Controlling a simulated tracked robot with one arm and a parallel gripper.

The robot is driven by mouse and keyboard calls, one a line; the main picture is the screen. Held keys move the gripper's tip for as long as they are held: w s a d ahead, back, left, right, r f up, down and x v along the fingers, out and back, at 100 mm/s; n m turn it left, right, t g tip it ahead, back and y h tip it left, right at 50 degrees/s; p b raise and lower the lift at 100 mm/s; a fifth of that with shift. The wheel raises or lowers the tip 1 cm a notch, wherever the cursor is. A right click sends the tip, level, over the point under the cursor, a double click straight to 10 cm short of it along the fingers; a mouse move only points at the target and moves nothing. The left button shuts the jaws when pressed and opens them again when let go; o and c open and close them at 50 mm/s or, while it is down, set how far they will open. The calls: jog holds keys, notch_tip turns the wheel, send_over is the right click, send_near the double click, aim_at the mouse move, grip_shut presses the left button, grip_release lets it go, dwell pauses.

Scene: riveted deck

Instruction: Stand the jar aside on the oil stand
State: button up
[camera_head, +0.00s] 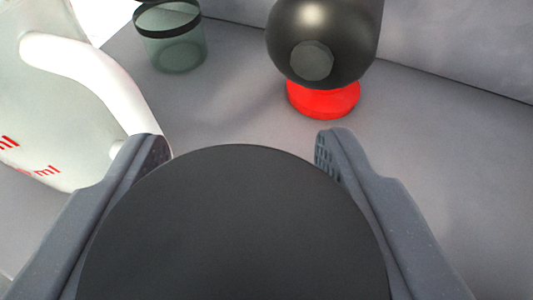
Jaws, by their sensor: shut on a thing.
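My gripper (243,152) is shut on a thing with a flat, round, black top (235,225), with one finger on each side. The top looks like a jar lid, but the body below it is hidden, so I cannot tell for sure that it is the jar. A greenish see-through glass vessel (178,52) with a black rim band stands at the upper left, apart from my gripper. I cannot pick out the oil stand for certain in this view.
A white jug (75,85) with a thick handle and red "ml" marks stands close by the left finger. A dark rounded object (325,30) sits on a red round base (325,100) beyond the gripper. The grey surface (450,150) at right is clear.

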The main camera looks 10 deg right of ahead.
jog(key=shift+f+b, duration=0.95)
jog(key=shift+f, duration=0.95)
jog(key=shift+c, duration=0.6)
jog(key=o, duration=1.2)
jog(key=shift+c, duration=0.2)
jog(key=shift+r, duration=0.1)
jog(key=p+v, duration=0.3)
jog(key=v, duration=0.9)
